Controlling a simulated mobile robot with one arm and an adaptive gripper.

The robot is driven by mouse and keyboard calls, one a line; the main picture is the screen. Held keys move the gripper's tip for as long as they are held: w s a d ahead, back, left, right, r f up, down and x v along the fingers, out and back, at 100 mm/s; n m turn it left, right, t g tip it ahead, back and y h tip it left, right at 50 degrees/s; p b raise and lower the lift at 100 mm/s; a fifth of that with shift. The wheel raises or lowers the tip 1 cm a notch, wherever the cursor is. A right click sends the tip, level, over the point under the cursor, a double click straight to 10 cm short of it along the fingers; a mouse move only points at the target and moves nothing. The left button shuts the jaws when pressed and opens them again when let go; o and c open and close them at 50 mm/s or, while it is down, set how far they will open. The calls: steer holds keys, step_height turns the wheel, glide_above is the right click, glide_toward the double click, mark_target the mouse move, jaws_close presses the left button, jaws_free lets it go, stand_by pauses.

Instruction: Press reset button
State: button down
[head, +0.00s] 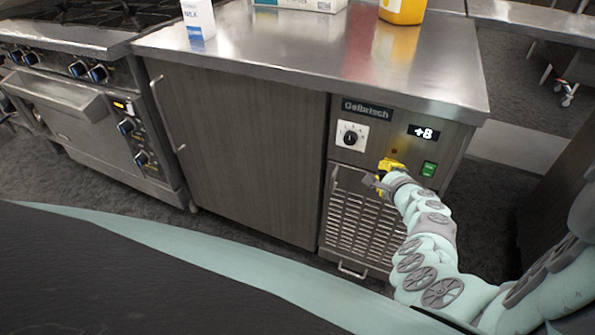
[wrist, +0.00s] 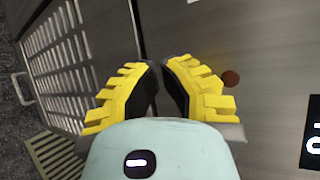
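A small round reddish-brown button (head: 394,151) sits on the steel control panel of the fridge counter, below and left of the +8 display (head: 424,132). In the wrist view the button (wrist: 231,78) is just right of my fingers, and I see no contact. My gripper (head: 383,172) has yellow ribbed fingers and is in front of the panel, below the button and near the top of the vent grille. In the wrist view my gripper (wrist: 161,66) is shut with its fingertips close together, and nothing shows between them.
A green switch (head: 428,169) is right of my gripper, and a white dial (head: 349,135) is at the upper left. The vent grille (head: 362,215) is below. A milk carton (head: 198,18) and a yellow container (head: 403,10) stand on the counter. A stove is left.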

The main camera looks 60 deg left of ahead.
steer(key=shift+s+d, duration=0.4)
steer(key=shift+s, duration=0.3)
steer(key=s+d, duration=0.1)
steer(key=s+p, duration=0.1)
steer(key=s, duration=0.1)
steer(key=s+d, duration=0.1)
steer(key=shift+s+d, duration=0.25)
steer(key=shift+d, duration=0.05)
stand_by(0.4)
steer(key=shift+w+d, duration=0.1)
steer(key=shift+w, duration=0.05)
stand_by(0.5)
